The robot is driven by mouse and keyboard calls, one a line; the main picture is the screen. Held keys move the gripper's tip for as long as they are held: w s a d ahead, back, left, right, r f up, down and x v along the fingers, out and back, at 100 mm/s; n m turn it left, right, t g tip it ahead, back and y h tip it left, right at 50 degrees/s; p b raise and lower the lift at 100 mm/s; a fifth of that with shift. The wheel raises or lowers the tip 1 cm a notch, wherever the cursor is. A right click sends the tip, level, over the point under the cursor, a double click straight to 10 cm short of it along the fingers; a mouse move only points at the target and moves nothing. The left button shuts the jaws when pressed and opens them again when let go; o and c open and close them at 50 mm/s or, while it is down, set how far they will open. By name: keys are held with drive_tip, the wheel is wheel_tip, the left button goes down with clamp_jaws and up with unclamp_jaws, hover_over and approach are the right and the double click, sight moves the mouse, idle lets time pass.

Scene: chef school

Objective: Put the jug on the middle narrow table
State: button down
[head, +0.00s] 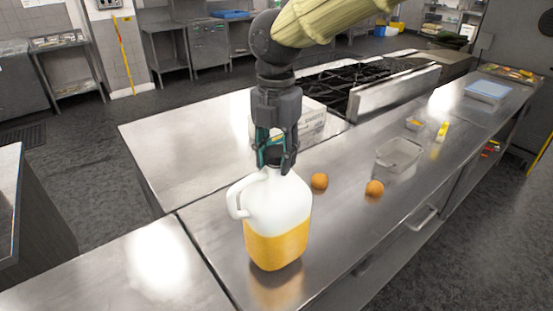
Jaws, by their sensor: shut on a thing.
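The jug (277,215) is translucent white with orange liquid in its lower part and a handle on its left side. It is upright on or just above the long steel table (345,215); I cannot tell if its base touches. My gripper (275,165) points down from above and is shut on the jug's neck, which its fingers partly hide. Steel surfaces meet at a seam (203,255) to the left of the jug. Which of them is the middle narrow table is not clear from this view.
Two round orange fruits (319,181) (374,188) lie right of the jug. A clear container (399,154) stands farther right. A white box (300,127) and a black stove top (365,85) are behind my gripper. The steel surface at lower left (120,275) is clear.

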drive_tip(key=shift+w+r+p, duration=0.1)
drive_tip(key=shift+w+p, duration=0.35)
drive_tip(key=shift+w, duration=1.4)
drive_tip(key=shift+f+p, duration=0.8)
drive_tip(key=shift+f, duration=1.1)
drive_tip(key=c, duration=0.9)
unclamp_jaws()
drive_tip(key=shift+s+d+f, duration=0.1)
drive_tip(key=shift+s+f, duration=0.05)
drive_tip(key=shift+c, duration=0.2)
wheel_tip(320, 180, up, 12)
drive_tip(key=b, duration=0.2)
drive_tip(key=shift+b, duration=0.35)
